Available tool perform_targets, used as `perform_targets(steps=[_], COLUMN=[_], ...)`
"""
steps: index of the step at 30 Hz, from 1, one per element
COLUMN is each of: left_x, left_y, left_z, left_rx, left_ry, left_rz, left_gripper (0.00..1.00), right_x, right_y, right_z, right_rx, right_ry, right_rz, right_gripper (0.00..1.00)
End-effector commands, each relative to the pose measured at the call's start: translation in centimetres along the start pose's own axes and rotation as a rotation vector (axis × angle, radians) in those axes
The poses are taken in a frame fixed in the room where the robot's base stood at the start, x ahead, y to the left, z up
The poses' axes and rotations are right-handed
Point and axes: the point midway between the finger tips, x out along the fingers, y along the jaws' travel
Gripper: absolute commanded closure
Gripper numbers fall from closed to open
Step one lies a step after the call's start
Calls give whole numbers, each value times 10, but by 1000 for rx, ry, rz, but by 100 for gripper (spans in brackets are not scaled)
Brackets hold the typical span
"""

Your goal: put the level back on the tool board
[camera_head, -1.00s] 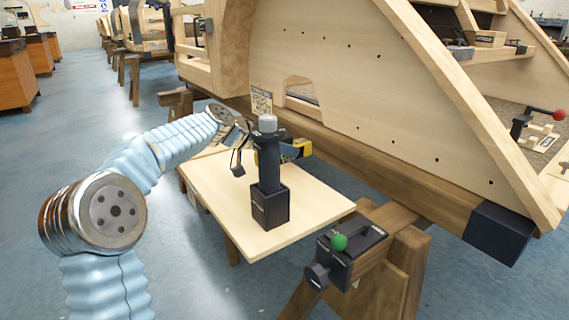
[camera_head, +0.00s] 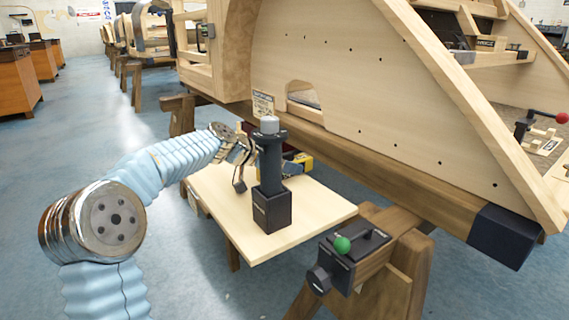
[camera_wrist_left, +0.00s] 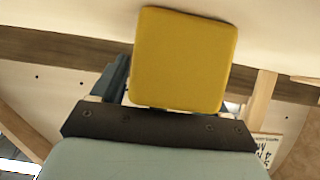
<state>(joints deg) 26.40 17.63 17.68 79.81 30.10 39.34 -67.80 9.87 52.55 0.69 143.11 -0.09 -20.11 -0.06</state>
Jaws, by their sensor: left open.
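My left gripper (camera_head: 245,165) reaches over the pale wooden table (camera_head: 315,205), partly behind a black post, with its jaws open. A yellow-ended item (camera_head: 299,164), perhaps the level, shows just right of the post; most of its length is hidden. In the left wrist view a yellow block face (camera_wrist_left: 185,60) fills the space right in front of the gripper's dark palm bar (camera_wrist_left: 150,127). I cannot tell whether it touches the fingers. I cannot make out the tool board for certain. My right gripper is not in view.
The black post (camera_head: 271,170) with a square base stands on the table beside my left gripper. A big wooden bodyframe (camera_head: 350,90) rises behind. A black clamp with a green knob (camera_head: 342,244) sits on the trestle at the front right.

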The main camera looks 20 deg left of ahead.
Motion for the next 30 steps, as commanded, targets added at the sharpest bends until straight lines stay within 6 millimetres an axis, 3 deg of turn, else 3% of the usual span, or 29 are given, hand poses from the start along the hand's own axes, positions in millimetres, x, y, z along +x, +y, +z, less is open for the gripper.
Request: perform_targets(steps=[5, 18, 24, 30], left_x=[-9, -103, -120, -121], left_y=[-1, -1, 0, 0], left_z=[-2, -2, -2, -2], left_rx=[0, 0, 0, 0], left_ry=[0, 0, 0, 0], left_rz=[-3, -4, 0, 1], left_gripper=[26, 26, 26, 26], right_x=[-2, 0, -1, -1], right_y=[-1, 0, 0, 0], right_z=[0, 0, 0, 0], right_rx=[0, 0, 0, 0], right_ry=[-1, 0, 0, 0], right_rz=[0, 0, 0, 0], right_gripper=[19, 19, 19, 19])
